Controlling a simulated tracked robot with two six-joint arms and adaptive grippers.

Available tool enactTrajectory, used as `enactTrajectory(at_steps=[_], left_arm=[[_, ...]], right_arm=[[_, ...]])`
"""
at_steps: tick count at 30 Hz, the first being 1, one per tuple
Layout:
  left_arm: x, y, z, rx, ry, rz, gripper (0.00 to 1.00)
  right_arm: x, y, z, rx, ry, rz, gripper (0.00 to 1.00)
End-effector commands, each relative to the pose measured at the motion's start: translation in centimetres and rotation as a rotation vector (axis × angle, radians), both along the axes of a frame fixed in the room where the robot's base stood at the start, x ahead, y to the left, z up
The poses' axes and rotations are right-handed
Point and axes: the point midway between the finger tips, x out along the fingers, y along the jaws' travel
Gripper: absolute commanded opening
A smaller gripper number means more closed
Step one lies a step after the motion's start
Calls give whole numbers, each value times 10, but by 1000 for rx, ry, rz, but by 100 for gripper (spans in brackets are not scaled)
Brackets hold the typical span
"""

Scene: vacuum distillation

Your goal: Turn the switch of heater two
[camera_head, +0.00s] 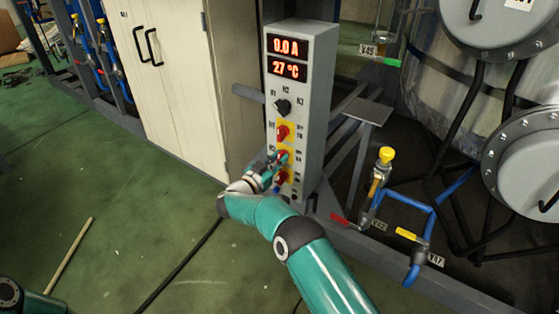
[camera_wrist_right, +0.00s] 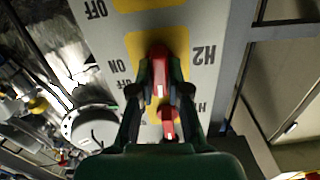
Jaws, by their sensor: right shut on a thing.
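The grey heater control box (camera_head: 306,110) stands upright in the head view, with a black selector knob and a column of red switches on yellow plates. In the right wrist view, the red switch of heater two (camera_wrist_right: 160,58) sits on a yellow plate beside the upside-down label H2, with ON and OFF marks on the other side. My right gripper (camera_head: 279,161) reaches the box's front from below; in the wrist view its fingers (camera_wrist_right: 162,82) are closed around this red switch. Another red switch (camera_wrist_right: 167,123) shows between the fingers, nearer the palm. My left gripper is out of view.
The box's displays (camera_head: 287,58) read 0.0 A and 27 °C. A cream cabinet (camera_head: 175,80) stands left of the box. Blue pipes with a yellow-capped valve (camera_head: 386,156) and a large metal vessel (camera_head: 440,90) are to the right. Green floor (camera_head: 120,190) is mostly open at left.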

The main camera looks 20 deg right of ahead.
Motion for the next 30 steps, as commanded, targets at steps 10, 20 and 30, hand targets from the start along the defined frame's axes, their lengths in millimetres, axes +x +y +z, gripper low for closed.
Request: enactTrajectory(at_steps=[10,20,30], left_arm=[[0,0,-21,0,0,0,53],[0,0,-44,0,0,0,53],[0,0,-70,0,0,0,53]], right_arm=[[0,2,-2,166,-215,6,0],[-2,3,-4,358,-462,7,0],[-3,2,-7,558,-716,4,0]])
